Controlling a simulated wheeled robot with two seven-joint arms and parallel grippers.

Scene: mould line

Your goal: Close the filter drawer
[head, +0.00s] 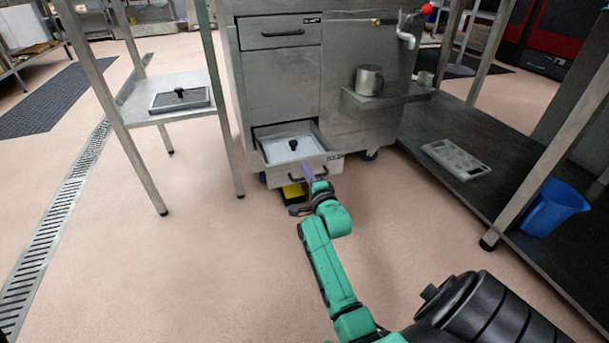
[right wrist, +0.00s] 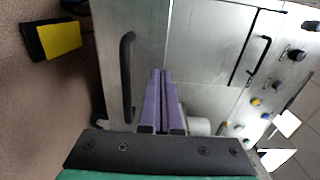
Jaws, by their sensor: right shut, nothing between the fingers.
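The filter drawer (head: 325,158) is the low drawer of the steel cabinet and stands pulled out. A pale filter plate with a black knob (head: 293,145) lies inside it. Its black bar handle (head: 294,177) is on the front face; the handle also shows in the right wrist view (right wrist: 127,75). My right gripper (head: 307,170) has its purple fingers together, with nothing between them. The fingers point at the drawer front, beside the handle, and also show in the right wrist view (right wrist: 161,75). I cannot tell whether they touch the front. My left gripper is not in view.
A black-and-yellow object (head: 294,192) is on the floor below the drawer. A steel side table (head: 160,116) with a framed plate stands left. A metal jug (head: 369,79) sits on a cabinet shelf. A dark low shelf at right holds a blue jug (head: 553,208). Front-left floor is free.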

